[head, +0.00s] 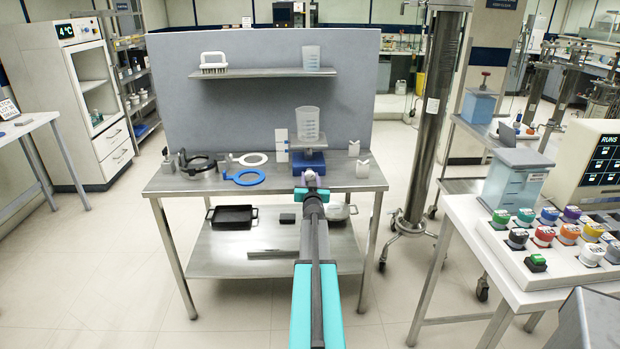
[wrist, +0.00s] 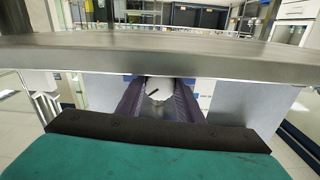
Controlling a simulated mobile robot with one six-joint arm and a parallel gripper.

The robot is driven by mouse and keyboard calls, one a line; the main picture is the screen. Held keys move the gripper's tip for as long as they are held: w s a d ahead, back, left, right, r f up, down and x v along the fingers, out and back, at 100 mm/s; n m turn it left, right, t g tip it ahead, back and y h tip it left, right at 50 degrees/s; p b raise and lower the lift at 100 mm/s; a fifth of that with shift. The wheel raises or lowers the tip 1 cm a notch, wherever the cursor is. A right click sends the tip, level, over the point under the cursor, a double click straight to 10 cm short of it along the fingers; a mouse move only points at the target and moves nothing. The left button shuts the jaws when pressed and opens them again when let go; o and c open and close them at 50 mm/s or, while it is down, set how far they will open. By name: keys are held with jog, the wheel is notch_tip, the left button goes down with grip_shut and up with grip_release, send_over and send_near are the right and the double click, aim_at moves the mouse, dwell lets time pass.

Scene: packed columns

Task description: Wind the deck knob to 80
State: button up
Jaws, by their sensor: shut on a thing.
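The deck is a blue stand (head: 318,163) with a steel plate (head: 322,143) on top, near the back of the steel table, bearing a clear graduated beaker (head: 307,122). My gripper (head: 309,180) is at the stand's front and hides most of the knob in the head view. In the wrist view, the pale knob (wrist: 160,88) sits between the two dark purple fingers of my gripper (wrist: 160,100), which is shut on it. A short dark mark shows on the knob's face, slanting up to the right. I see no readable number. The plate's front edge (wrist: 160,60) hangs just above the fingers.
A shelf (head: 263,72) hangs on the grey panel behind.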

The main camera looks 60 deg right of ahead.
jog(key=o, duration=1.1)
jog(key=shift+c, duration=0.2)
jog(key=b+v, duration=0.2)
jog(key=v, duration=1.1)
jog(key=shift+s+a, duration=0.25)
jog(key=shift+a, duration=0.1)
jog(key=shift+w, duration=0.1)
